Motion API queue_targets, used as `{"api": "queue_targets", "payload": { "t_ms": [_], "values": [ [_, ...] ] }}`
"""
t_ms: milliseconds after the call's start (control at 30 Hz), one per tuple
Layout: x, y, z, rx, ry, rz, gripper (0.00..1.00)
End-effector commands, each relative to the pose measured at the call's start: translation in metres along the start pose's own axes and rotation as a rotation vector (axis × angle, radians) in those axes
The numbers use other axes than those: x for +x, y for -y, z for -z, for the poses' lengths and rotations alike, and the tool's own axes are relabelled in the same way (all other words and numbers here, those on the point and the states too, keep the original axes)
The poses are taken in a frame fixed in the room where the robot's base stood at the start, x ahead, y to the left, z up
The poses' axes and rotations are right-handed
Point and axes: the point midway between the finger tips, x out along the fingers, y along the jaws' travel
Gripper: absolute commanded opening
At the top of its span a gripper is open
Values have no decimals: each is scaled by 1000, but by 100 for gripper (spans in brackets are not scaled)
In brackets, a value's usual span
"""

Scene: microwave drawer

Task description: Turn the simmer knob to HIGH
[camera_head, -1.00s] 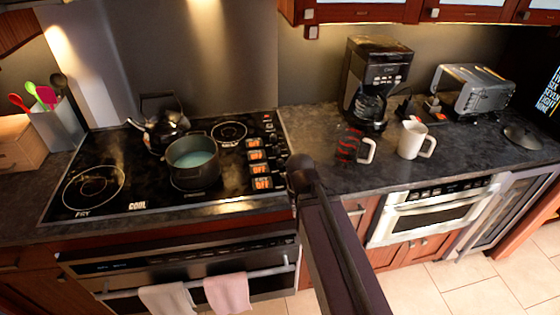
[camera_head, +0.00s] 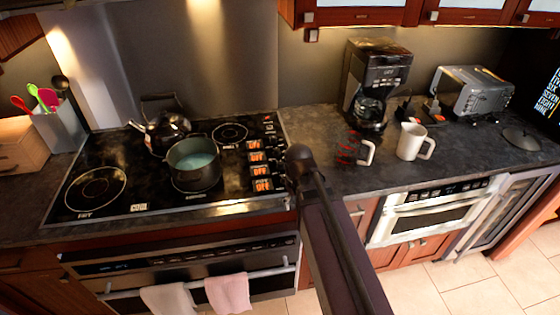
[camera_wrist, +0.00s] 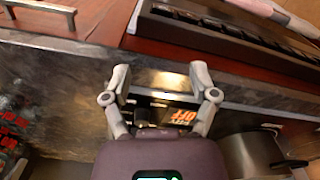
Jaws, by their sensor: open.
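The black glass stove (camera_head: 110,212) has a column of knobs (camera_head: 281,152) along its right edge, beside several orange displays (camera_head: 261,170) that read OFF. I cannot tell for sure which knob is the simmer knob. A teal-lined pot (camera_head: 193,170) sits on the middle front burner. In the wrist view my gripper (camera_wrist: 160,80) is open, its fingers spread on either side of a dark knob area (camera_wrist: 150,114) and one orange OFF display (camera_wrist: 181,116). Contact with a knob cannot be seen. My arm hides the gripper in the head view.
The pot (camera_wrist: 256,155) also shows at the lower right of the wrist view. A kettle (camera_head: 163,132) stands behind it. A red-patterned mug (camera_head: 350,150), a white mug (camera_head: 412,141) and a coffee maker (camera_head: 375,80) stand on the counter (camera_head: 320,125) right of the stove.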

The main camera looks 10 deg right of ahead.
Motion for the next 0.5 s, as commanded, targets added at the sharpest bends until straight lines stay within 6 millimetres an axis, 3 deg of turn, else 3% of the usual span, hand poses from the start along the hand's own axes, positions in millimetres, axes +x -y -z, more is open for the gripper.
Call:
{"api": "queue_targets", "payload": {
  "t_ms": [33,500],
  "values": [
    [-8,-4,12,-64,0,0,76],
    [-41,-25,85,-740,0,0,76]
  ]
}}
